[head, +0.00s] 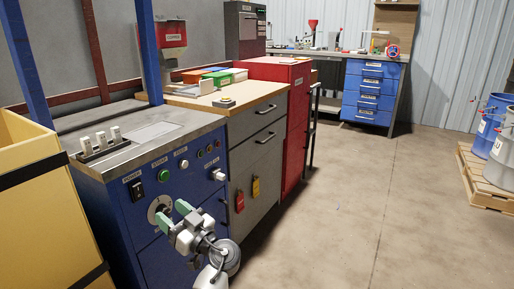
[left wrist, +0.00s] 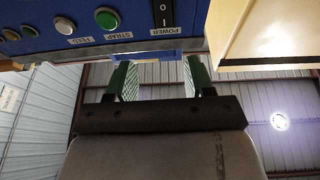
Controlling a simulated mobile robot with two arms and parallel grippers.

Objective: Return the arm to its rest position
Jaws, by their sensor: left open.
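My left gripper (head: 174,214) is in front of the blue control cabinet (head: 150,255) in the head view. Its two green fingers are apart with nothing between them, and they appear close to the round dial on the panel; I cannot tell whether they touch it. In the left wrist view the gripper (left wrist: 160,78) also shows open and empty, below the cabinet's panel (left wrist: 125,38), which appears upside down with its buttons and power switch. My right gripper is not in view.
A yellow bin (head: 35,215) stands left of the cabinet. A wooden-topped bench (head: 245,101) and a red cabinet (head: 275,72) run behind it. A blue drawer unit (head: 372,92) stands at the back, and drums on a pallet (head: 485,185) are at right. The floor between is clear.

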